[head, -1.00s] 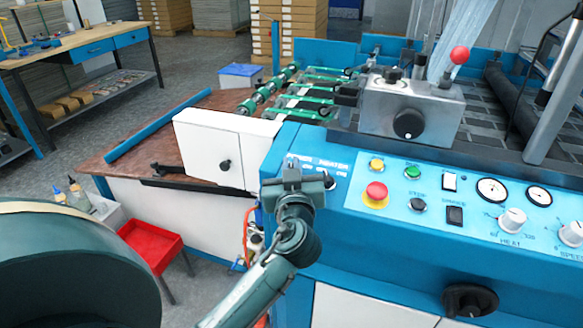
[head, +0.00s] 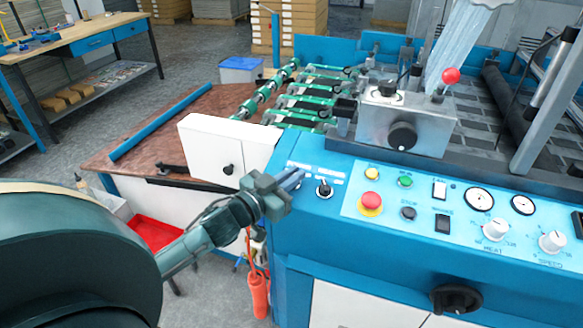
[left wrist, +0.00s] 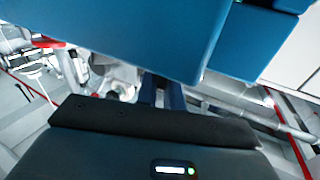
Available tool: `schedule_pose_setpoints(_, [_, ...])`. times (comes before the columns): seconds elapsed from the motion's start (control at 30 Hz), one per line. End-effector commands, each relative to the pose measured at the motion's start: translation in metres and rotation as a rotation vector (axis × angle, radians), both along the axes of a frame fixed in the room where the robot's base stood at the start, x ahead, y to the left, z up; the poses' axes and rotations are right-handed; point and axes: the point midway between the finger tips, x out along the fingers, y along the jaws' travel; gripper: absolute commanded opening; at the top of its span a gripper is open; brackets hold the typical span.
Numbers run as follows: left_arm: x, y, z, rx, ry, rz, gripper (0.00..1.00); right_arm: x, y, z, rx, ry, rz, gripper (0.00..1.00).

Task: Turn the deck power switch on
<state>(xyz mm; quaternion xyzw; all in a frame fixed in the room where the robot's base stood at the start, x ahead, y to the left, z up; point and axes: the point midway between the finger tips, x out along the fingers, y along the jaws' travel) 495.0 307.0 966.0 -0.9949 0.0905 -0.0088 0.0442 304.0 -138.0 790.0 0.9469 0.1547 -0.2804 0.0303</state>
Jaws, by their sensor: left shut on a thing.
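The blue control deck (head: 330,225) fills the right of the head view. My left gripper (head: 292,183) is at its upper left corner, with its fingers at the spot under the left of two small white labels. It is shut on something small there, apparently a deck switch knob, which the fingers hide. A black rotary knob (head: 324,188) with a light mark stands just right of the fingers, apart from them. In the left wrist view, the fingers (left wrist: 162,92) reach up to the blue machine body (left wrist: 150,35), which hides their tips. The label words are too small to read surely.
Right of the gripper are a red emergency button (head: 371,201), a green button (head: 405,181), dials and white knobs. A white box (head: 215,150) stands behind the gripper. An orange-handled item (head: 259,295) hangs below. A red tray (head: 155,233) is at lower left.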

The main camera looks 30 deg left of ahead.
Motion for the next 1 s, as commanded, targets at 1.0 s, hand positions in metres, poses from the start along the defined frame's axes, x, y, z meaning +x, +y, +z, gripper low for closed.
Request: schedule_pose_setpoints(1.0, [0.0008, 0.0, 0.0007, 0.025, 0.003, -0.111, 0.26, 0.0014, -0.0045, 0.002, 0.002, 0.022, -0.031, 0.36])
